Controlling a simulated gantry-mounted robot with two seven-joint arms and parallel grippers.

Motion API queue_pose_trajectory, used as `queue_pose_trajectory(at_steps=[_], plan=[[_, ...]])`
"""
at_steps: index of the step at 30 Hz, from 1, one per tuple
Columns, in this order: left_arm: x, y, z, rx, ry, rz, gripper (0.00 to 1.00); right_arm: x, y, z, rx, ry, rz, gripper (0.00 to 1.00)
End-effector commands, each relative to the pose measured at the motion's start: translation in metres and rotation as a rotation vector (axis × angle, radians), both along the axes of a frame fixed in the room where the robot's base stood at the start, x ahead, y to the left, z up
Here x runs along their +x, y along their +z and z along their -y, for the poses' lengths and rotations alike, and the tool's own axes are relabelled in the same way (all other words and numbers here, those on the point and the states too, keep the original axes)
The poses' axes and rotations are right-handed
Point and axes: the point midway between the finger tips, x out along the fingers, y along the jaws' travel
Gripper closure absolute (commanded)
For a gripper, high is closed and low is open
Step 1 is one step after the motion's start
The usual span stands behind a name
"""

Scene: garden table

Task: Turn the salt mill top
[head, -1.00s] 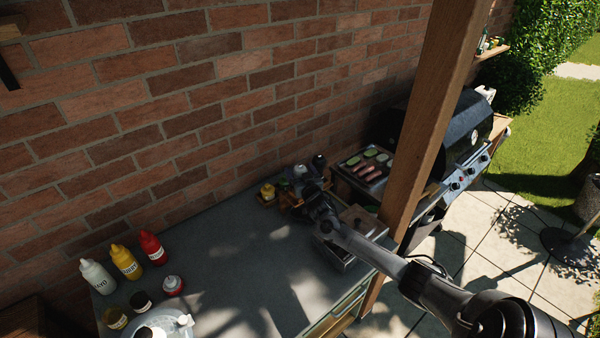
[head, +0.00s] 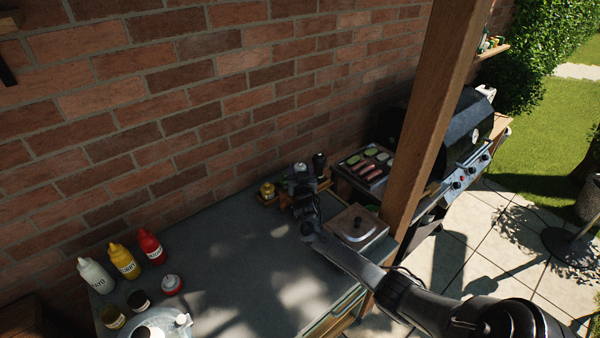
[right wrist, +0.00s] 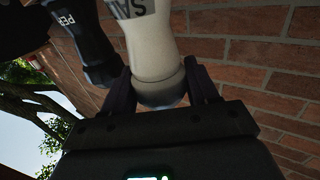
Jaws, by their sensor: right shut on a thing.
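The white salt mill (right wrist: 152,48), lettered "SAL", fills the upper middle of the right wrist view. My right gripper (right wrist: 160,92) has one finger on each side of its near rounded end and is shut on it. In the head view the mill (head: 301,168) stands at the back of the counter, and my right gripper (head: 303,187) covers part of it. The dark pepper mill (head: 319,163) stands just right of it and also shows in the right wrist view (right wrist: 88,45). My left gripper is not in view.
A wooden stand (head: 325,185) lies by the mills, with a small yellow-topped jar (head: 267,190) to the left. Sauce bottles (head: 124,262) stand at left. The brick wall is close behind; mid-counter is clear.

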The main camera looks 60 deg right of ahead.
Motion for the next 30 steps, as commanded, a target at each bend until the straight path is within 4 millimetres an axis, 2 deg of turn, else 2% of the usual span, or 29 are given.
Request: queue_pose_trajectory(at_steps=[6,15,30], plan=[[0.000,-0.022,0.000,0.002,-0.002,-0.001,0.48,0.002,-0.005,-0.001,0.007,-0.155,0.004,0.72],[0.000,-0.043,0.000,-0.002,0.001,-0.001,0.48,0.001,-0.003,-0.001,0.003,-0.299,0.000,0.72],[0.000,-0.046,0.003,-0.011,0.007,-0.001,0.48,0.000,-0.001,0.000,-0.001,-0.339,-0.002,0.72]])
